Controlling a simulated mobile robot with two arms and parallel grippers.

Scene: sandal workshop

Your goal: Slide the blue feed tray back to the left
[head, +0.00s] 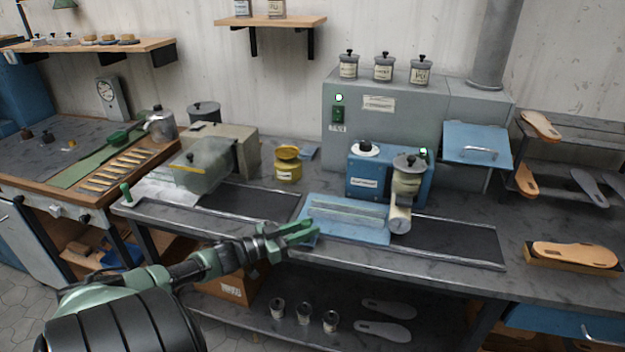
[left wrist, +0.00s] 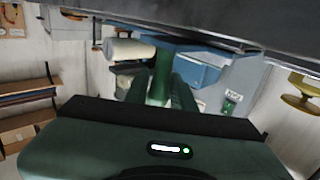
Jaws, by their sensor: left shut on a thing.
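The blue feed tray (head: 345,228) lies on a long dark track in the bench top, in front of and partly under the roller of a small blue machine (head: 362,178). My left gripper (head: 306,232) is at the tray's left front corner, shut. In the left wrist view a green upright handle (left wrist: 160,72) stands between my fingers, with blue parts (left wrist: 197,72) beyond it. In the head view my fingers hide the handle. My right gripper is in neither view.
Bare dark track shows left (head: 248,201) and right (head: 460,242) of the tray. A beige machine with a clear cover (head: 203,165) stands over the track's left part. A yellow pot (head: 288,165) stands behind the track. A sandal sole on a block (head: 572,255) lies at right.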

